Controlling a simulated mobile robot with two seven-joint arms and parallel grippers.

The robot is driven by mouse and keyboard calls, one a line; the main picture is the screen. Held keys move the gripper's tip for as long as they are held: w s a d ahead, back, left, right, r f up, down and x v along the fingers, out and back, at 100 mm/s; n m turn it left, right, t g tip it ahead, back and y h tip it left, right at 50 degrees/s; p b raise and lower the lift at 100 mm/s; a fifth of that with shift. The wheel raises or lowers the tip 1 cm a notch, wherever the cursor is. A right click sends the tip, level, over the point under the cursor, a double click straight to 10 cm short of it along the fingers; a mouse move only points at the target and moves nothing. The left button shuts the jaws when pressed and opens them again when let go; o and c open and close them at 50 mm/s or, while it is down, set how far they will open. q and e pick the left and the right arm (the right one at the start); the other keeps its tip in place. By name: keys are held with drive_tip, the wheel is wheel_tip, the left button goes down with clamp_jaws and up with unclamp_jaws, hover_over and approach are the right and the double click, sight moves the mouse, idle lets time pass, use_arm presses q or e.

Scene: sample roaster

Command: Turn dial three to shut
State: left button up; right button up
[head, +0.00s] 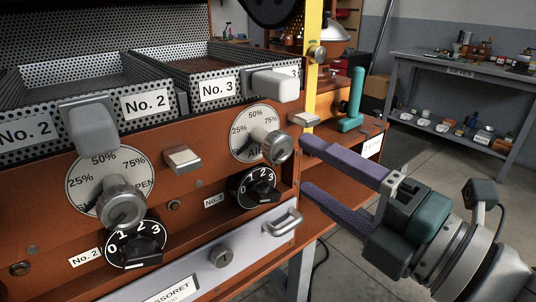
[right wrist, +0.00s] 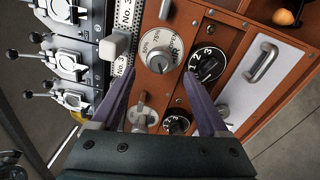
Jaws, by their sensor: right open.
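The No. 3 air dial is a silver knob (head: 278,147) on a white round scale (head: 248,124) marked 25%, 50% and 75%. The knob partly hides the lower scale, and I cannot read its setting. In the right wrist view this knob (right wrist: 158,62) stands near the top centre. The black No. 3 dial (head: 260,188), numbered 0 to 3, sits just below; it also shows in the right wrist view (right wrist: 208,64). My right gripper (head: 308,166), with purple fingers, is open and empty, just right of the knob. My left gripper is not in view.
No. 2 has a similar silver knob (head: 122,204) and black dial (head: 135,246) at left. The No. 3 bin (head: 216,90) has a grey handle (head: 275,84) above the air dial. A drawer handle (head: 282,223) juts out below. Open floor lies at right, before a grey bench (head: 440,72).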

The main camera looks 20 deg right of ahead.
drive_tip(key=shift+v, duration=1.3)
